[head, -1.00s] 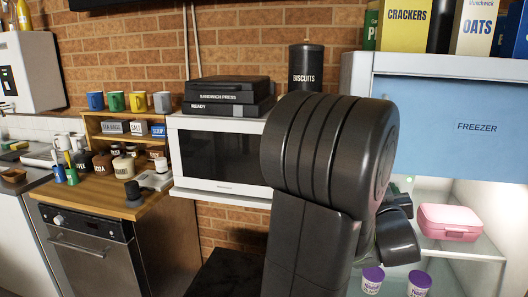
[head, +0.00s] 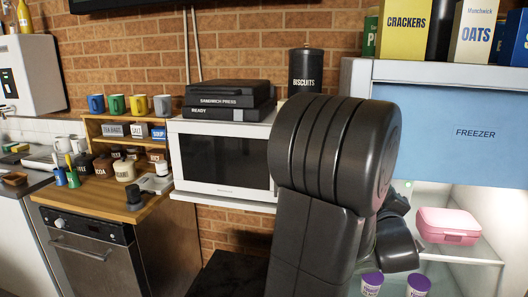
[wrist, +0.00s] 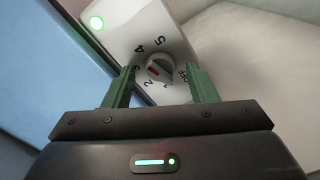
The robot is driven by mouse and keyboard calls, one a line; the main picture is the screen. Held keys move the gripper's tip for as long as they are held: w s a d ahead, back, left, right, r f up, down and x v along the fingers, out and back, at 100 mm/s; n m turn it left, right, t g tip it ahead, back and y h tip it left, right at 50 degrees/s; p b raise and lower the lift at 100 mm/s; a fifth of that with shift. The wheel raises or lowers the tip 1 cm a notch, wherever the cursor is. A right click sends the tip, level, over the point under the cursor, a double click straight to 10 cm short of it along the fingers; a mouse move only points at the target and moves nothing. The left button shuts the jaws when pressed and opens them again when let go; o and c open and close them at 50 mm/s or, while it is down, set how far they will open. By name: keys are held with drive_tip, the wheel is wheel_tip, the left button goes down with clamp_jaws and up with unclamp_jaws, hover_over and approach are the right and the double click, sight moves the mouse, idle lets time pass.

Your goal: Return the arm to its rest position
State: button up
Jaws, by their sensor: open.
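My gripper (wrist: 161,88) shows in the wrist view with its two green fingers apart. A white dial (wrist: 159,68) with a red mark shows between and beyond the fingertips. It sits on a pale panel (wrist: 185,42) printed with numbers, and a green light (wrist: 96,22) glows near the panel's corner. I cannot tell whether the fingers touch the dial. In the head view my dark arm stands in front of the open fridge, and the gripper itself is hidden behind it.
The blue freezer door (head: 450,130) is beside the arm. A pink box (head: 448,225) sits on a glass shelf, with purple-lidded tubs (head: 419,283) below. A microwave (head: 220,155) is left of the arm, with a sandwich press (head: 228,93) and biscuit tin (head: 305,72) above.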

drive_tip(key=shift+n, duration=0.5)
drive_tip(key=shift+b+v, duration=0.35)
drive_tip(key=shift+v, duration=2.6)
